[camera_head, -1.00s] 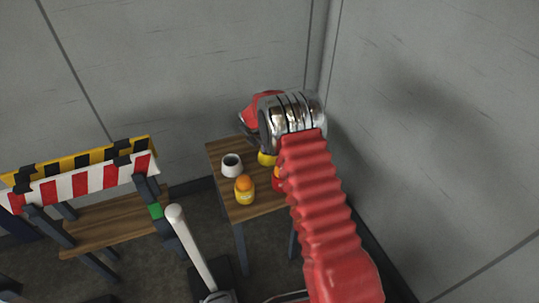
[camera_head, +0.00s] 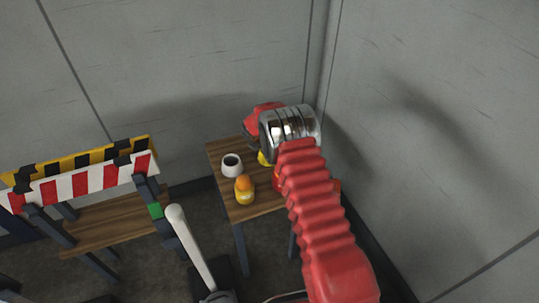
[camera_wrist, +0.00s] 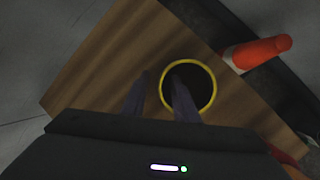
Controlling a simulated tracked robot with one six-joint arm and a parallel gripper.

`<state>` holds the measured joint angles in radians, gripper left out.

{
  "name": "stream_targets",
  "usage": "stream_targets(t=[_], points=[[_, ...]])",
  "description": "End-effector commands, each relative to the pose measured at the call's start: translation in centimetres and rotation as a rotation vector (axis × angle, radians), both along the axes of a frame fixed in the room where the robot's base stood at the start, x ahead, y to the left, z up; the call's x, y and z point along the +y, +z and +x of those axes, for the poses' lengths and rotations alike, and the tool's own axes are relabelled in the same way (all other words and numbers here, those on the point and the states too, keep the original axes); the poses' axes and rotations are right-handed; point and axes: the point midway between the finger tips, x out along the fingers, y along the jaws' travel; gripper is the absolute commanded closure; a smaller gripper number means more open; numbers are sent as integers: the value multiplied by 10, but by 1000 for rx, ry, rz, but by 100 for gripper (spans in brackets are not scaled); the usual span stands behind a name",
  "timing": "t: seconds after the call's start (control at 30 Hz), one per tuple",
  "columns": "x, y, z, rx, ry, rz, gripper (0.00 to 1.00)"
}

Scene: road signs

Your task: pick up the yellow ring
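The yellow ring (camera_wrist: 214,88) lies on the wooden table in the wrist view, as a round yellow rim with a dark middle. In the head view a piece of yellow (camera_head: 263,159), likely the ring, shows just below my gripper, mostly hidden by it. My gripper (camera_wrist: 160,80) is open, its two dark fingers apart. The right finger overlaps the ring's opening and the left finger is outside it, to the left. I cannot tell how far the fingertips are above the table. In the head view the fingertips are hidden behind the wrist.
The small wooden table (camera_head: 250,208) also holds a white cup (camera_head: 232,165) and a yellow-orange object (camera_head: 245,190). An orange and white object (camera_wrist: 262,50) is near the ring. Grey walls close in behind and right. A striped barrier (camera_head: 85,182) stands left.

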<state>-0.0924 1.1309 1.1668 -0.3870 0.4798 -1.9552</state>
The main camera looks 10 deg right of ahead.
Motion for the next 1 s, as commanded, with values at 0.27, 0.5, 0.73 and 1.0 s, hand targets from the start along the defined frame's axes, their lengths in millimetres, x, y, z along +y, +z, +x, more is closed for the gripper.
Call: stream_targets(t=[0.27,0.5,0.73,1.0], points=[[0,0,0,0,0,0,74],[0,0,0,0,0,0,90],[0,0,0,0,0,0,100],[0,0,0,0,0,0,100]])
